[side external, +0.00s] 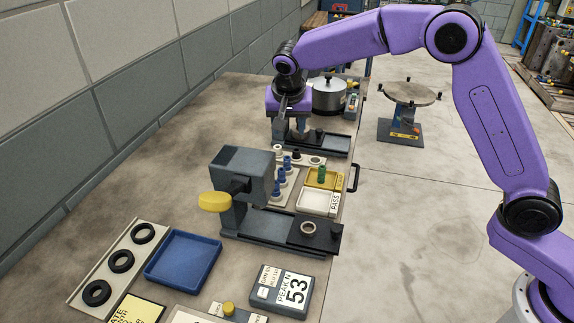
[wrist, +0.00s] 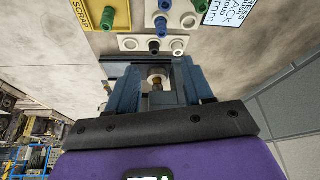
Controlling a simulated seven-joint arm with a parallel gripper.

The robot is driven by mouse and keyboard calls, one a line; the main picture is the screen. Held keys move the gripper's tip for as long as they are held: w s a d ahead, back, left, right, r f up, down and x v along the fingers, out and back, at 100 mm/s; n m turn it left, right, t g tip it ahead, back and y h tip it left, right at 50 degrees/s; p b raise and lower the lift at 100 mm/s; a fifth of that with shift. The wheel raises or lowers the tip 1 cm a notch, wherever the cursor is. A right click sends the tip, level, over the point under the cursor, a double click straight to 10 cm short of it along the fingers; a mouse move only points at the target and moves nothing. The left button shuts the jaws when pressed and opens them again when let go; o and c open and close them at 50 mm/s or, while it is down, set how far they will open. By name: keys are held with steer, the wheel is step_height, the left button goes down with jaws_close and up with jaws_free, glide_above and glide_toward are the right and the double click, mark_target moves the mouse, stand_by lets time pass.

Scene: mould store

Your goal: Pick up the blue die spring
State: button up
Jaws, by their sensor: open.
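Several blue die springs stand on a pale board in the side external view, one blue spring (side external: 282,176) among them. I cannot tell which blue one the task means. My gripper (side external: 300,131) points down at the far end of the bench, behind the springs and apart from them. In the wrist view my gripper (wrist: 157,68) is open. A pale ring with a brownish part (wrist: 156,78) shows between the fingers; whether they touch it is unclear.
A grey press with a yellow knob (side external: 214,202) stands in front of the springs. A yellow tray (side external: 339,184) and a white PASS tray (side external: 303,207) lie to their right. A blue tray (side external: 183,262) is at the front left.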

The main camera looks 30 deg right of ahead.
glide_toward(287, 158)
steer(key=x, duration=0.5)
steer(key=shift+w+d, duration=0.15)
steer(key=shift+d, duration=0.1)
steer(key=shift+a+x, duration=0.15)
steer(key=shift+x, duration=1.1)
steer(key=shift+a+x, duration=0.1)
steer(key=shift+x, duration=1.15)
steer(key=shift+f, duration=0.1)
jaws_close()
